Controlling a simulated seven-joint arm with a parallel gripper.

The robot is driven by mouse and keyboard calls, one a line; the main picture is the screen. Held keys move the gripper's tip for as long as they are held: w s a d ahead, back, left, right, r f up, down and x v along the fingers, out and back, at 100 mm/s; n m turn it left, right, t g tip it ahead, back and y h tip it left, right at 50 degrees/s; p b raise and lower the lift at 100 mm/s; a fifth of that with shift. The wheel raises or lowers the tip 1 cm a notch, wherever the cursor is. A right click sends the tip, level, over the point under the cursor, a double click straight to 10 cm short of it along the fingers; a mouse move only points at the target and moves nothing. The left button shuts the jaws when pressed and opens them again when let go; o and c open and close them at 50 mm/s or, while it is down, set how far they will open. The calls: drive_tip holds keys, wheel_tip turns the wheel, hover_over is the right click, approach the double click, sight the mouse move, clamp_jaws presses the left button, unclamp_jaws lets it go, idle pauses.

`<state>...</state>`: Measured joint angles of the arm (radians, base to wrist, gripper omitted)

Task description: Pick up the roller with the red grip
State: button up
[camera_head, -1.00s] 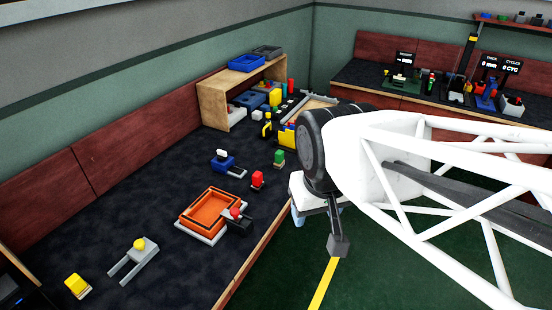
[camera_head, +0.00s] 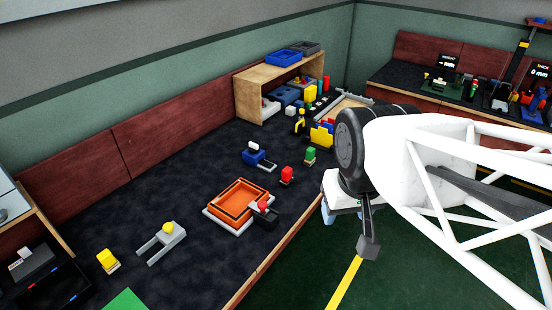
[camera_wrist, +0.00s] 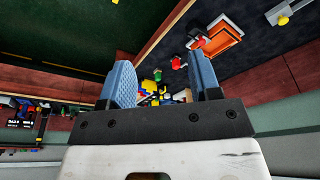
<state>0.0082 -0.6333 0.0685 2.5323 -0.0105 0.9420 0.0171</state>
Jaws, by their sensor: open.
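Two red-topped things could be the roller; I cannot tell which one is. One is a small red block on a light base (camera_head: 287,174), standing on the dark bench; it also shows in the wrist view (camera_wrist: 176,62). The other is a dark piece with a red top (camera_head: 265,206) at the right edge of an orange tray (camera_head: 211,208). The wrist view shows the tray (camera_wrist: 237,25) too. My gripper (camera_wrist: 164,82) is open, with nothing between its blue fingers. In the head view its fingers show below the white wrist, off the bench's front edge, apart from both red-topped things.
A green-topped block (camera_head: 310,154) and a blue piece (camera_head: 255,154) stand near the red block. A grey fork with a yellow knob (camera_head: 167,229) and a yellow block (camera_head: 107,259) are at left. A wooden shelf (camera_head: 245,97) and crowded parts fill the back. Bare bench lies between.

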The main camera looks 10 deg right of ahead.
drive_tip(key=shift+o, duration=0.4)
drive_tip(key=m+g, duration=0.3)
drive_tip(key=m, duration=0.6)
hover_over(288, 169)
drive_tip(key=f, duration=2.6)
drive_tip(key=shift+s, duration=0.4)
drive_tip(key=shift+w+f, duration=0.35)
drive_tip(key=shift+f, duration=0.05)
